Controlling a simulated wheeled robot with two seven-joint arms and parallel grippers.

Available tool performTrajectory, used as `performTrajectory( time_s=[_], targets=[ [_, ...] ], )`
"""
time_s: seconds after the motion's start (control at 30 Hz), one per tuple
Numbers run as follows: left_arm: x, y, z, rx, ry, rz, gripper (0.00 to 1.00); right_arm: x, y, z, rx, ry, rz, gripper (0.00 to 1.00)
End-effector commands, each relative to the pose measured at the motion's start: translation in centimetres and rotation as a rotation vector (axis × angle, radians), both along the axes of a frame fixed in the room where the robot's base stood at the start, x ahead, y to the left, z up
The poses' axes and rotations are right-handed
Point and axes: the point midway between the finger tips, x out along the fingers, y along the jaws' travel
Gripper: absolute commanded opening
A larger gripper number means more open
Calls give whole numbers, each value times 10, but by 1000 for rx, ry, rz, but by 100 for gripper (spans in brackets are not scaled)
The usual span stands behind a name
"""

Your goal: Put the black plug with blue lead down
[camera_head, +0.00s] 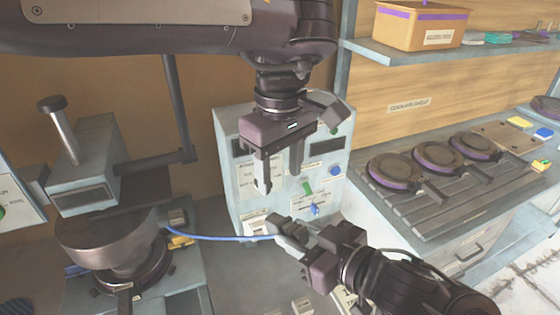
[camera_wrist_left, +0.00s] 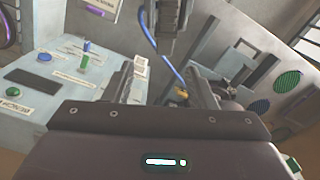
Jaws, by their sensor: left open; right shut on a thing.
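The blue lead (camera_head: 225,238) runs from the press at the left to my right gripper (camera_head: 288,238). The right gripper is shut on the black plug at the lead's end, low in front of the control box. The plug itself is mostly hidden between the fingers. In the left wrist view the blue lead (camera_wrist_left: 146,38) curves down from beside the right gripper at the top. My left gripper (camera_head: 279,178) is open and empty, pointing down in front of the control box, above the right gripper. Its two fingers also show apart in the left wrist view (camera_wrist_left: 162,90).
The grey control box (camera_head: 240,195) has a green switch, blue knobs and labels. The press (camera_head: 105,235) stands at the left. At the right, several round plates (camera_head: 394,168) lie on a slatted bench (camera_head: 425,200). A shelf (camera_head: 400,52) holds an orange bin (camera_head: 420,27).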

Motion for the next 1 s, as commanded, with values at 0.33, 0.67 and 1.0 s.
performTrajectory(
  time_s=[0.33,0.67,1.0],
  targets=[
    [-1,0,-67,0,9,1,51,0,0,1,1,-1,0,9],
    [-1,0,-103,-1,4,3,51,0,0,1,1,-1,0,9],
    [-1,0,-106,-2,4,3,50,0,0,1,1,-1,0,9]
  ],
)
